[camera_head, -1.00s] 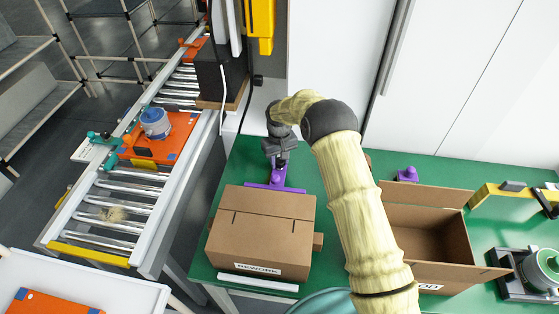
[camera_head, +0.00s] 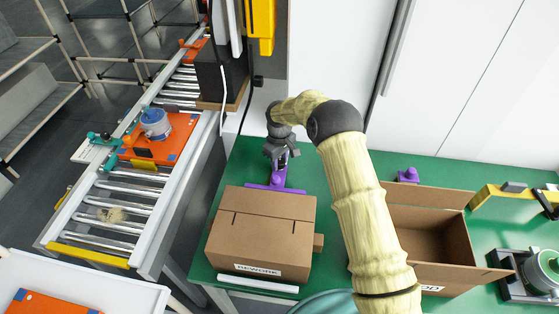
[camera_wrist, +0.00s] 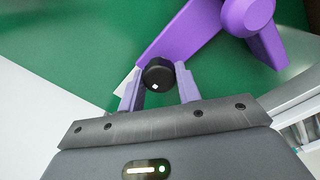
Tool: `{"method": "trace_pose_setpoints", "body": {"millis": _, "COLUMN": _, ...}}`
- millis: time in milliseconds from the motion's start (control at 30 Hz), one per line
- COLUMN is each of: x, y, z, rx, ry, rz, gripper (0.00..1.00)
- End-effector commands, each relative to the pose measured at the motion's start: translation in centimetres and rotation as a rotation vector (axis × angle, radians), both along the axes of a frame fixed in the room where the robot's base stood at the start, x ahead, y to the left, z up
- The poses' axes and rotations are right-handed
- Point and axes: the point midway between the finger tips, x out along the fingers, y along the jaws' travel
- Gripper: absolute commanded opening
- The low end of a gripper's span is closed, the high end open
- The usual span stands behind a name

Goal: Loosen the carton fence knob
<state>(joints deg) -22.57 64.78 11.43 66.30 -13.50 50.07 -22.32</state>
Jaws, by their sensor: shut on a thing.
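The carton fence (camera_head: 262,187) is a purple part on the green table, just behind the closed carton marked REWORK. It also shows in the wrist view (camera_wrist: 180,32), with a rounded purple boss at its right. The fence knob (camera_wrist: 158,75) is small, round and black with a white mark on its face. My gripper (camera_wrist: 159,82) has its two pale purple fingers on either side of the knob, shut on it. In the head view my gripper (camera_head: 281,163) is over the fence and hides the knob.
The REWORK carton (camera_head: 262,232) stands right in front of the fence. An open carton (camera_head: 430,245) stands to the right, with another purple part (camera_head: 408,175) behind it. A roller conveyor (camera_head: 120,200) runs along the left, and a white cabinet (camera_head: 440,80) stands behind the table.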

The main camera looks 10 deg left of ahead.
Motion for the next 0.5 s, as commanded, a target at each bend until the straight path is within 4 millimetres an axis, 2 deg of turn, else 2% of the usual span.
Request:
{"method": "trace_pose_setpoints", "body": {"millis": 67, "x": -0.15, "y": -0.07, "z": -0.27, "rx": -0.003, "ry": 0.005, "rz": 0.0, "gripper": 0.11}}
{"method": "trace_pose_setpoints", "body": {"millis": 100, "x": -0.15, "y": -0.07, "z": -0.28, "rx": -0.003, "ry": 0.005, "rz": 0.0, "gripper": 0.37}}
{"method": "trace_pose_setpoints", "body": {"millis": 200, "x": -0.12, "y": -0.07, "z": -0.23, "rx": -0.002, "ry": 0.004, "rz": -0.001, "gripper": 0.55}}
{"method": "trace_pose_setpoints", "body": {"millis": 500, "x": -0.05, "y": -0.03, "z": -0.01, "rx": -0.001, "ry": 0.002, "rz": -0.001, "gripper": 0.55}}
